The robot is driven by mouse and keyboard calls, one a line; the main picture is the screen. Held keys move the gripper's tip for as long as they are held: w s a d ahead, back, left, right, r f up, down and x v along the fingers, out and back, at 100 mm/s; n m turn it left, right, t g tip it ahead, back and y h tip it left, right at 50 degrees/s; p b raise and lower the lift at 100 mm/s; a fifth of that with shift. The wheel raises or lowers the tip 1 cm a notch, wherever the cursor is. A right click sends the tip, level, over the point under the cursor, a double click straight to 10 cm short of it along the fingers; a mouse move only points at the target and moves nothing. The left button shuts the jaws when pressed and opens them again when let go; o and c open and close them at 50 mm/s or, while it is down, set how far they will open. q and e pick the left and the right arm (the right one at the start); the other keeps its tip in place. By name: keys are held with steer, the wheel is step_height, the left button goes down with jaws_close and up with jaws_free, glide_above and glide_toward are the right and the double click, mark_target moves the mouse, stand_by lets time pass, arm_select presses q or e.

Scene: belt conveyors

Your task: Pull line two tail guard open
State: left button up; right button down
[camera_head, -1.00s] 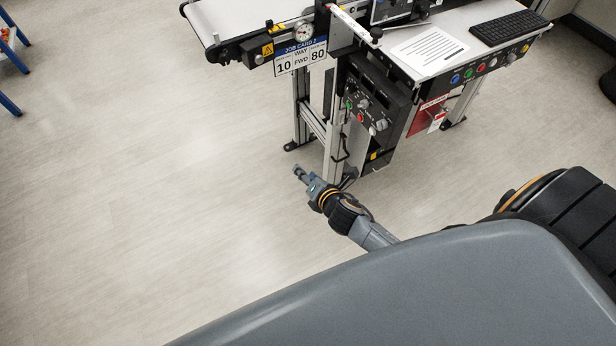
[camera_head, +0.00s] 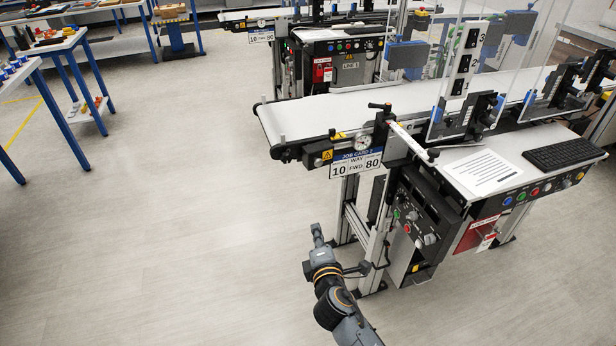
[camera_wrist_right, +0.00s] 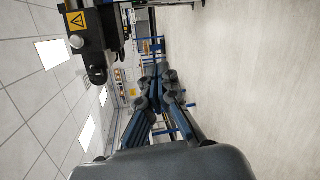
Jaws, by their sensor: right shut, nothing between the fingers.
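The line two conveyor (camera_head: 330,114), marked by its job card 2 sign (camera_head: 357,165), stands right of centre in the head view. Its rounded tail end points left. A black housing with a yellow warning label (camera_head: 318,155) sits along its near side. A similar labelled black part (camera_wrist_right: 90,38) shows at the upper left of the wrist view. I cannot tell which piece is the tail guard. My right gripper (camera_head: 317,232) is shut and empty, below and left of the sign, apart from the conveyor. Its fingers (camera_wrist_right: 158,75) meet in the wrist view. My left gripper is out of view.
A control box (camera_head: 418,220) with knobs and a frame leg stand close right of my right arm. A side table (camera_head: 482,170) holds a paper and a keyboard. Line one (camera_head: 340,32) stands behind. Blue-legged benches (camera_head: 80,95) are at left; the floor between is clear.

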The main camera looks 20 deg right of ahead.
mark_target(309, 160)
step_height(309, 160, up, 12)
steer(key=w+a+m+t+h, duration=0.2)
steer(key=m+h, duration=0.1)
steer(key=m, duration=0.3)
steer(key=p+x, duration=0.1)
steer(key=x, duration=0.8)
steer(key=shift+w+d+f+p, duration=0.15)
steer(key=shift+w+d+p, duration=0.1)
steer(key=shift+w+p, duration=0.1)
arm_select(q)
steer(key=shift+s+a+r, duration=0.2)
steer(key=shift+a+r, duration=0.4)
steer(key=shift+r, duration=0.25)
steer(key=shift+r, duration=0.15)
arm_select(e)
steer(key=shift+s+d+n, duration=0.1)
steer(key=shift+n, duration=0.2)
